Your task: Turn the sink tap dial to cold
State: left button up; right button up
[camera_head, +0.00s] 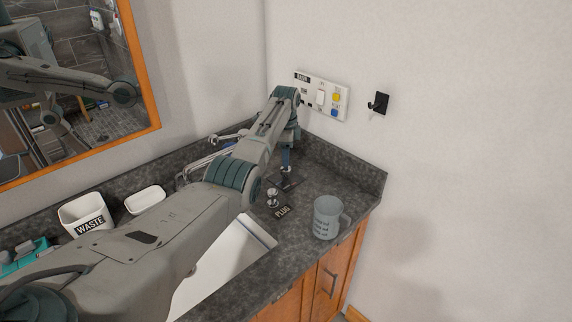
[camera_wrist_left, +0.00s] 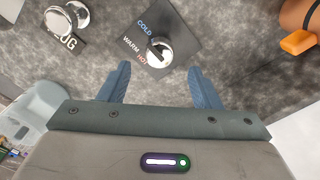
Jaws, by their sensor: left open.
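The tap dial is a round chrome knob (camera_wrist_left: 158,52) on a dark plate (camera_wrist_left: 183,35) marked COLD, WARM and HOT. In the left wrist view it lies just beyond and between the fingertips of my left gripper (camera_wrist_left: 158,69). The fingers are apart, with nothing between them that I can see gripped. A dark mark shows on the knob's label side, but I cannot tell exactly which word it points at. In the head view my left gripper (camera_head: 286,166) points down over the dial plate (camera_head: 287,184), and the knob is hidden there. My right gripper is not in view.
A chrome plug knob (camera_head: 272,196) with a PLUG label (camera_head: 284,211) stands beside the dial. A grey mug (camera_head: 327,218) is near the counter's front edge. The white basin (camera_head: 225,262) is partly under my arm. A wall panel (camera_head: 322,97) is behind.

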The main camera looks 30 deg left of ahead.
pick_arm(q)
jog(key=shift+r+b, duration=0.6)
jog(key=shift+r, duration=2.05)
